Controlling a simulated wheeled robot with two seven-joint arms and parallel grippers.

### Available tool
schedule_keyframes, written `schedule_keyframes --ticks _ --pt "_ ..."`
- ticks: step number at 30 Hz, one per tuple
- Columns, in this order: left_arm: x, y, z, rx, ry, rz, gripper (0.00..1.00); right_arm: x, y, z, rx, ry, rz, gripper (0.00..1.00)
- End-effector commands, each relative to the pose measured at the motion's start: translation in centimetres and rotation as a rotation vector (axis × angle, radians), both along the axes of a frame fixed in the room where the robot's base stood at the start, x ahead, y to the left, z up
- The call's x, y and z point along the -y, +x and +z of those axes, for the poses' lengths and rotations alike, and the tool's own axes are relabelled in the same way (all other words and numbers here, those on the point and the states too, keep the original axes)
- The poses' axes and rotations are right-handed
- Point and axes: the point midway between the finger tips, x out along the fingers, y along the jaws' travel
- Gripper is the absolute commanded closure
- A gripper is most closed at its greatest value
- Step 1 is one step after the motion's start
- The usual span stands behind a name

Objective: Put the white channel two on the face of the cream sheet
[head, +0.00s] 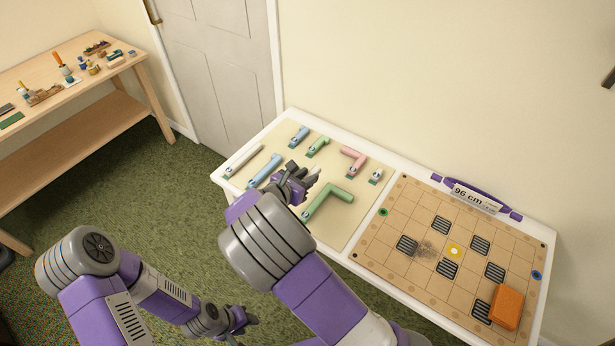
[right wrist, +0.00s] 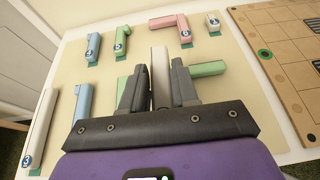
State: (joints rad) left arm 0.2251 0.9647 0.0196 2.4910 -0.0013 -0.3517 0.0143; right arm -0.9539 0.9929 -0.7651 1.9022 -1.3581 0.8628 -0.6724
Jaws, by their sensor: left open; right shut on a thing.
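The cream sheet (head: 335,150) lies on the left part of the white table, with several coloured channels on it. My right gripper (head: 302,180) is over the sheet, shut on a white channel (right wrist: 160,75), which stands out between its fingers in the right wrist view. Its number is hidden, and I cannot tell whether it touches the sheet. Another long white channel (head: 244,160) lies at the sheet's left edge, and a short white one (head: 376,176) lies near its right edge. My left gripper (head: 238,322) is open and empty, low over the carpet, away from the table.
A green L-shaped channel (head: 328,200) lies close beside my right gripper. Blue channels (head: 264,170), a small green one (head: 318,146) and a pink one (head: 354,160) lie around. Right is a wooden grid board (head: 400,220) with dark grates and an orange block (head: 507,307).

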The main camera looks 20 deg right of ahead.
Motion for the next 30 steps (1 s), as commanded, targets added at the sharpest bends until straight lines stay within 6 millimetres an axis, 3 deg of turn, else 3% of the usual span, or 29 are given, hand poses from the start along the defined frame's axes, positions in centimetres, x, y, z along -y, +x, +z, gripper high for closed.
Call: schedule_keyframes --ticks 4,12,17,24,30 --pt "0.0 0.0 -1.2 0.001 0.0 0.0 0.57 -0.8 1.8 0.0 0.013 0.004 0.024 1.0" --pt "0.0 0.0 -3.1 0.001 0.0 0.0 0.57 -0.7 1.9 -4.5 0.011 0.002 0.025 1.0" --pt "0.0 0.0 -3.5 0.001 0.0 0.0 0.57 -0.7 1.9 -5.5 0.012 0.005 0.025 1.0" --pt "0.0 0.0 -4.9 0.001 0.0 0.0 0.57 -0.7 1.9 -8.8 0.012 0.003 0.025 1.0" --pt "0.0 0.0 -4.8 0.001 0.0 0.0 0.57 -0.7 1.9 -8.8 0.014 0.006 0.024 1.0"
